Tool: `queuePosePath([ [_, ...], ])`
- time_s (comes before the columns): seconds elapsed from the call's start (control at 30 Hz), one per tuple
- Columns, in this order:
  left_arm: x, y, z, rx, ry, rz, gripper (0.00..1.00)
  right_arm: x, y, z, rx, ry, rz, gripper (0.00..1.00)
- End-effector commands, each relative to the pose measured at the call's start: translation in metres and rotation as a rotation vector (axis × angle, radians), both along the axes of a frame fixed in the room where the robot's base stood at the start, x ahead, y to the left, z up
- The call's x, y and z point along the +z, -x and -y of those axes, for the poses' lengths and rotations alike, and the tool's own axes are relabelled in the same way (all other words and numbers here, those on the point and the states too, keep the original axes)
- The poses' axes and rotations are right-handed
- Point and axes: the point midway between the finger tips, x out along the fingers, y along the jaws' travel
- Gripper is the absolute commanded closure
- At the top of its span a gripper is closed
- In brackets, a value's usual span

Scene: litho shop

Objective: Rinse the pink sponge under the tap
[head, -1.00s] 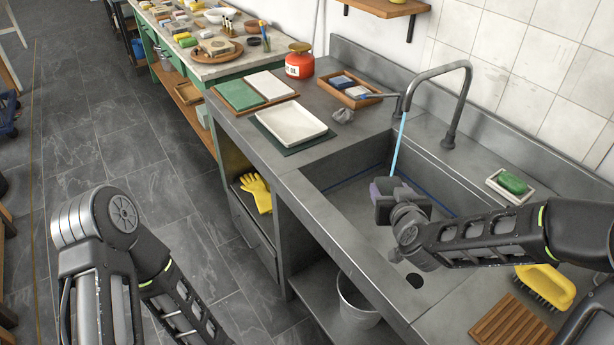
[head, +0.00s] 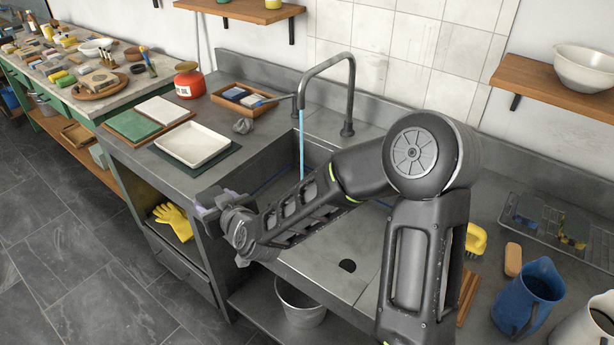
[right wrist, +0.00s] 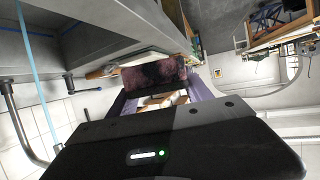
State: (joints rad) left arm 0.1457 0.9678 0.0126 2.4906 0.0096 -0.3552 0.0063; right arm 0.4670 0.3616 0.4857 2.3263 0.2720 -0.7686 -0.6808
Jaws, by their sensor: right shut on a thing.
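My right gripper (head: 207,203) is shut on the pink sponge (right wrist: 153,74), which looks dark maroon with blackish patches in the right wrist view. The sponge sits between the purple fingers; in the head view I cannot make it out. The gripper is at the front left edge of the sink (head: 325,250), apart from the water. The tap (head: 328,62) is running, with a thin blue stream (head: 301,145) falling into the basin. The stream also shows in the right wrist view (right wrist: 36,75). My left gripper is out of view.
A white tray (head: 193,145), a green block (head: 132,125) and a wooden box (head: 245,99) stand left of the sink. A bucket (head: 300,303) is below. A blue jug (head: 527,300) and a wire rack (head: 560,235) are at the right.

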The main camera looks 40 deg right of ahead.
Motion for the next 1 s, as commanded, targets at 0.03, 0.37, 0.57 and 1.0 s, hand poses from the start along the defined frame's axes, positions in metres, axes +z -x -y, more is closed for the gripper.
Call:
queuePosePath([
  [0.03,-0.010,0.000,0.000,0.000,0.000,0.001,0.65,-0.007,0.000,0.009,-0.017,0.004,0.012,0.79],
  [0.37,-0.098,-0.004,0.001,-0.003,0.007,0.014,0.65,-0.015,0.018,0.132,-0.267,0.051,0.260,0.79],
  [0.57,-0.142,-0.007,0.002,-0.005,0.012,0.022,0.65,-0.001,0.051,0.200,-0.408,0.109,0.417,0.79],
  [1.0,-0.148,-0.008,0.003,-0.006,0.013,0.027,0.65,0.015,0.068,0.224,-0.455,0.136,0.474,0.79],
])
